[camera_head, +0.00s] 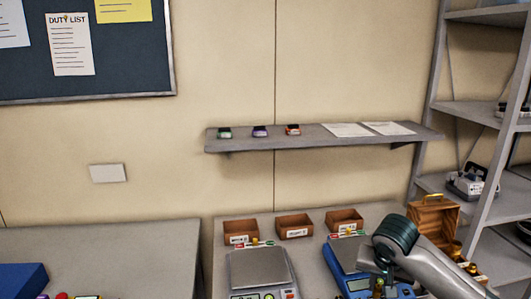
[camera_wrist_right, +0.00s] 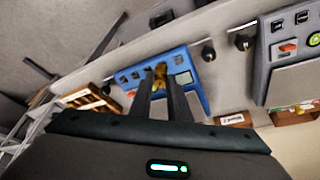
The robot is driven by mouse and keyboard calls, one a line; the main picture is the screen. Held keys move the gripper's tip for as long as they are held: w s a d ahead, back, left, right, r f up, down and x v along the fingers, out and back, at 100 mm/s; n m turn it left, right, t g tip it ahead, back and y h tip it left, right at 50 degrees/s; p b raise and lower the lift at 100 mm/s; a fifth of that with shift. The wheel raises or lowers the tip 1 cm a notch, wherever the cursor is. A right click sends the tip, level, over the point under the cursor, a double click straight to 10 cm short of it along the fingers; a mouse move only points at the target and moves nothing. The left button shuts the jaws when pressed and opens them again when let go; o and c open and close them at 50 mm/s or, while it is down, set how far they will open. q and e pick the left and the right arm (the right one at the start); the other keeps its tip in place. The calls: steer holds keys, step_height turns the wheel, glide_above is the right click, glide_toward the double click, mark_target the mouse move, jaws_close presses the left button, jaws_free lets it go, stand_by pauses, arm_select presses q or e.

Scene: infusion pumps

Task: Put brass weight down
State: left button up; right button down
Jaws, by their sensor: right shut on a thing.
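My right gripper (camera_head: 378,284) is in front of the blue scale (camera_head: 340,257), over its right side. In the right wrist view its two dark fingers (camera_wrist_right: 160,78) are shut on a small brass weight (camera_wrist_right: 160,71), with the blue scale (camera_wrist_right: 193,62) behind them. The weight is mostly hidden by the fingers, and I cannot tell whether it touches the scale. My left gripper is not in view.
A grey scale (camera_head: 258,267) stands left of the blue one. Small brown bins (camera_head: 294,226) line the table's back. A wooden case (camera_head: 433,217) with brass weights (camera_head: 456,246) stands right. A wall shelf (camera_head: 320,138) hangs above, and a metal rack (camera_head: 480,150) is at right.

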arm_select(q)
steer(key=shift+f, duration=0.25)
arm_select(e)
steer(key=s+a+r+n+y, duration=0.1)
steer(key=s+a+r+n, duration=0.1)
steer(key=a, duration=0.4)
steer(key=s+a+r+n+y, duration=0.1)
steer(key=s+a+r+n, duration=0.2)
steer(key=a, duration=0.4)
steer(key=shift+s+n+t, duration=0.4)
steer(key=shift+s+n, duration=0.1)
steer(key=shift+s, duration=0.3)
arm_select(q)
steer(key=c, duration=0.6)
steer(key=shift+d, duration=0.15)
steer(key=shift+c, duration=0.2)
arm_select(e)
steer(key=shift+d, duration=0.15)
